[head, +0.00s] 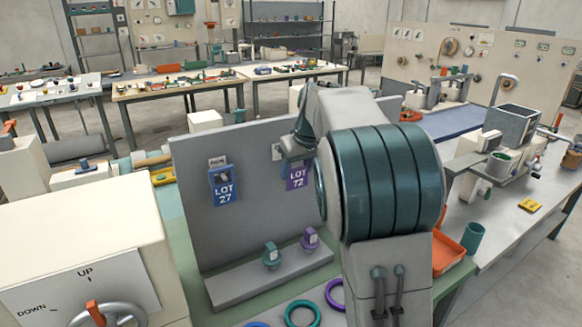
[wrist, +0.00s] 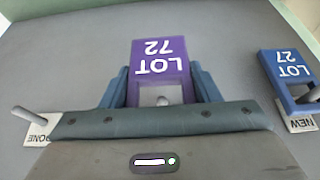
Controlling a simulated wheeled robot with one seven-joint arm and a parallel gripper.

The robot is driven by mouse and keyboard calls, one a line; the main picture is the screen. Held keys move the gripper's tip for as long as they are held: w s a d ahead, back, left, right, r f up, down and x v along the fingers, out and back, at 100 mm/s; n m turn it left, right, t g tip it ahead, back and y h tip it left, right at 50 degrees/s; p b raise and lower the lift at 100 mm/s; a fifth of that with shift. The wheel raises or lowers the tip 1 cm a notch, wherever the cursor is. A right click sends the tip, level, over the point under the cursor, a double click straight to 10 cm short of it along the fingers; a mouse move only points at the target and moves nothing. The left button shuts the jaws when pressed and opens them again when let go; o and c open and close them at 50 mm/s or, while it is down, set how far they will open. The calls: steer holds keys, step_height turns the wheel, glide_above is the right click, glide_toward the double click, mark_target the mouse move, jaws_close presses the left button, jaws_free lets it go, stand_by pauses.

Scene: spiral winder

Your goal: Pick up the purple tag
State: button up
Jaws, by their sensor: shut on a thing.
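The purple tag, marked LOT 72, is against the upright grey board (head: 255,205) in the head view (head: 297,180), partly covered by my gripper (head: 296,160). In the wrist view the purple tag (wrist: 159,58) appears upside down between the two blue fingers of my gripper (wrist: 162,88), which are shut on its sides. A light rounded peg end shows in the tag's opening; I cannot tell whether the tag still rests on it. The blue tag, marked LOT 27, hangs left of it in the head view (head: 224,187) and right of it in the wrist view (wrist: 287,75).
In the wrist view, a bare peg (wrist: 22,113) stands by the DONE label (wrist: 40,128). Teal (head: 271,257) and purple (head: 310,239) knobs sit on the board's lower ledge. Coloured rings (head: 302,314) lie in front. A cream UP/DOWN box (head: 85,235) stands at left.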

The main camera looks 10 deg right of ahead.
steer(key=s+d+b, duration=0.3)
steer(key=s+d, duration=0.1)
steer(key=s, duration=0.8)
steer(key=shift+s, duration=0.35)
